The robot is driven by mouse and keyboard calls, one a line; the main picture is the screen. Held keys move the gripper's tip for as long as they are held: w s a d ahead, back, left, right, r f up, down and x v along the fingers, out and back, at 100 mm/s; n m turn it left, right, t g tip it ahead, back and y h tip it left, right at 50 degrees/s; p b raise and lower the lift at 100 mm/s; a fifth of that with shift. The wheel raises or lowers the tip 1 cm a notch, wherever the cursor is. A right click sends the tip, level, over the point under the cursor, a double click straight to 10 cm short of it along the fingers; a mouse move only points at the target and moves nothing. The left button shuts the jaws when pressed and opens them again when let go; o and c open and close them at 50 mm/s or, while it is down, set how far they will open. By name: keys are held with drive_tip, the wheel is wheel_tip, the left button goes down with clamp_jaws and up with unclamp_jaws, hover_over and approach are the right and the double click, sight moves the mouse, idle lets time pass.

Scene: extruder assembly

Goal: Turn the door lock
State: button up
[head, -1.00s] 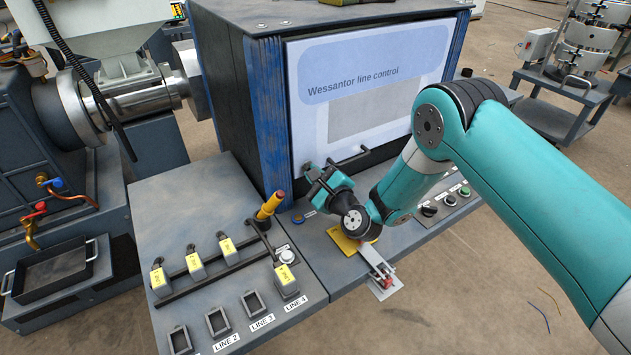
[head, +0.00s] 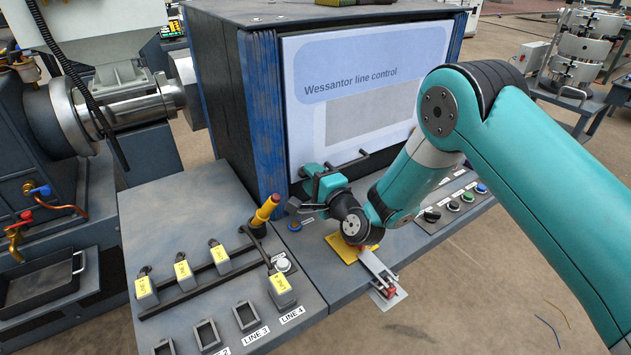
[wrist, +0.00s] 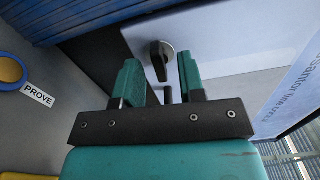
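The door lock (wrist: 158,56) is a black turn knob on a round silver plate, on the pale door (head: 300,130) of the control cabinet. In the wrist view it sits just beyond and between the two teal fingers of my gripper (wrist: 158,78), which are apart with a gap on both sides of the knob. Whether a finger touches it I cannot tell. In the head view my gripper (head: 306,188) is at the lower left corner of the door and hides the lock.
A black door handle (head: 350,162) is right of my gripper. Blue ribbed edging (head: 264,110) borders the door.

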drive_tip(key=b+v, duration=0.6)
drive_tip(key=b, duration=0.4)
idle(0.4)
